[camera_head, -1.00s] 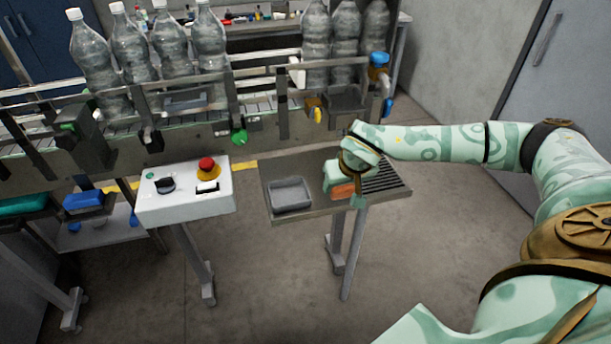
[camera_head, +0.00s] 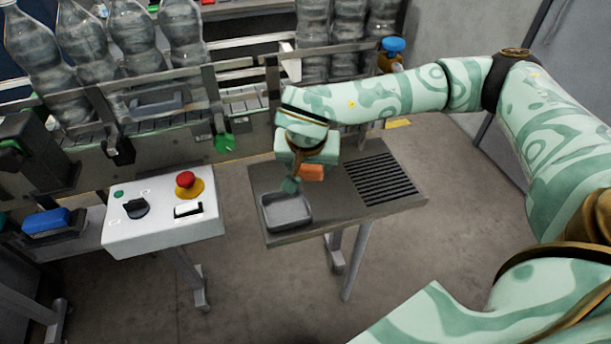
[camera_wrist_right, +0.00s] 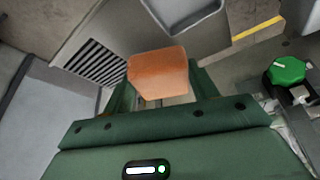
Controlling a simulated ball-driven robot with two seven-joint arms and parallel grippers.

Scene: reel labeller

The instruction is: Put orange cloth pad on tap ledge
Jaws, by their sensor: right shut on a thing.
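My right gripper (camera_head: 300,180) is shut on the orange cloth pad (camera_head: 312,173). It holds the pad above the grey side table (camera_head: 345,195), near the shallow tray. In the right wrist view the pad (camera_wrist_right: 158,72) sits between the green fingers (camera_wrist_right: 160,90), with the table's slotted part below it. I cannot make out the tap ledge; my right arm covers the part of the conveyor front behind it. My left gripper is out of view.
A shallow grey tray (camera_head: 287,226) stands on the table left of the slotted drain (camera_head: 381,180). A control box (camera_head: 160,230) with a red button stands to the left. Behind runs the conveyor with large bottles (camera_head: 183,32) and a green knob (camera_head: 222,142).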

